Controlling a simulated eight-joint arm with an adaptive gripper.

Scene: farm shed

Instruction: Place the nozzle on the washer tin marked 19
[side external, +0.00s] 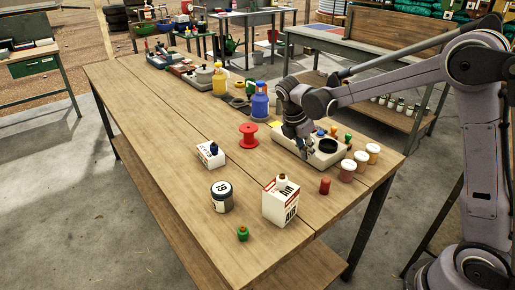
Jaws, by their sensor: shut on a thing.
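The washer tin (221,200) is a round dark tin with a pale label, standing upright near the front left of the table. The figures on its lid look upside down from here and fit 19. No nozzle or other piece shows on its lid. My gripper (308,155) points down low over the pale tray (292,145) on the right side of the table. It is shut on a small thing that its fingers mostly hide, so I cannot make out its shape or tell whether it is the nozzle.
A white box (280,207) with a brown-topped piece stands right of the tin. A green piece (243,233), red spool (248,135), smaller box (210,155) and red piece (325,186) stand around. The left tabletop is clear.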

